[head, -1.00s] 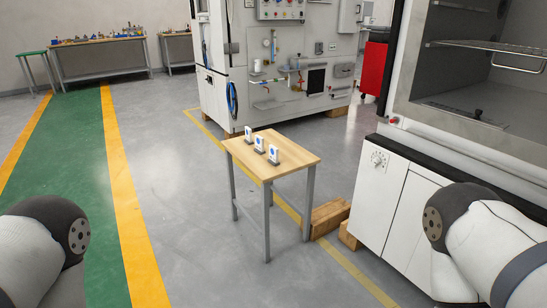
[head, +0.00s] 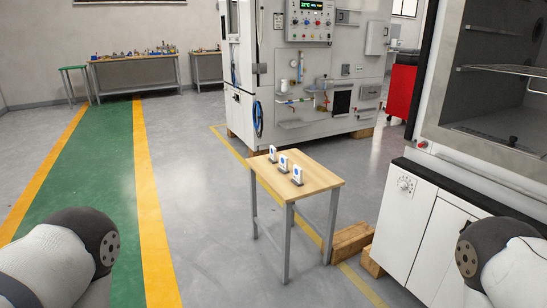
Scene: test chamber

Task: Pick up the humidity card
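Three small white cards with blue marks stand upright in dark holders on a small wooden-topped table (head: 318,178) in the middle of the head view. They are the left card (head: 272,151), the middle card (head: 283,161) and the right card (head: 297,173). They are too small to read, so I cannot tell which is the humidity card. My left arm shows at the lower left and my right arm at the lower right, both well apart from the table. Neither gripper's fingers are in view.
An open test chamber (head: 495,100) with a white cabinet below stands close on the right. Wooden blocks (head: 350,241) lie on the floor beside the table. A large grey machine (head: 305,80) stands behind. The floor in front and the green lane (head: 85,170) are clear.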

